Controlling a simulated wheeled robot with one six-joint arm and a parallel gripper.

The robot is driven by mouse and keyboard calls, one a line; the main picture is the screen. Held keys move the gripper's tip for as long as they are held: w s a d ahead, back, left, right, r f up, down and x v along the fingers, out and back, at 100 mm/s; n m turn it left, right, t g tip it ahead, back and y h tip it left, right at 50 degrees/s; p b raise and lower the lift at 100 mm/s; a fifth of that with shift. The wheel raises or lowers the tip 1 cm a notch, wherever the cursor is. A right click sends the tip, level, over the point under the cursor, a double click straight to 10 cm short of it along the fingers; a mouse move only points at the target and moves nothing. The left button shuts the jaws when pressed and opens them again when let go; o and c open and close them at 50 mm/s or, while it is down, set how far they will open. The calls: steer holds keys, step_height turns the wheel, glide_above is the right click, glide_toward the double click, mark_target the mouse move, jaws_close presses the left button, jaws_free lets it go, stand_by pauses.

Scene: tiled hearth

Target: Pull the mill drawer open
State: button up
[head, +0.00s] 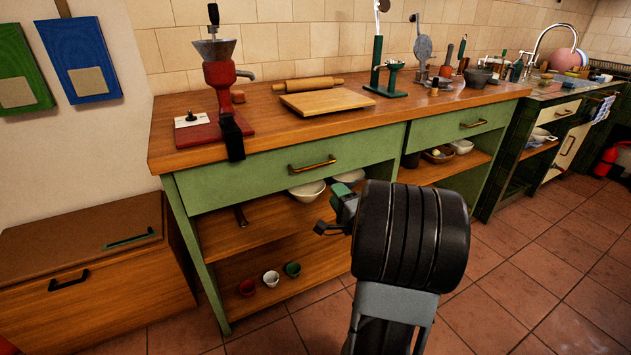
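A second green drawer (462,124) is to the right. White bowls (307,190) and small cups (271,278) sit on the shelves below. A low wooden chest (95,270) stands at left. The tiled floor (540,270) is clear at right.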

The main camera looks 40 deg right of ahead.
mark_target(316, 167)
steer(key=b+x, duration=0.3)
steer(key=x, duration=1)
steer(key=shift+w, duration=0.2)
jaws_close()
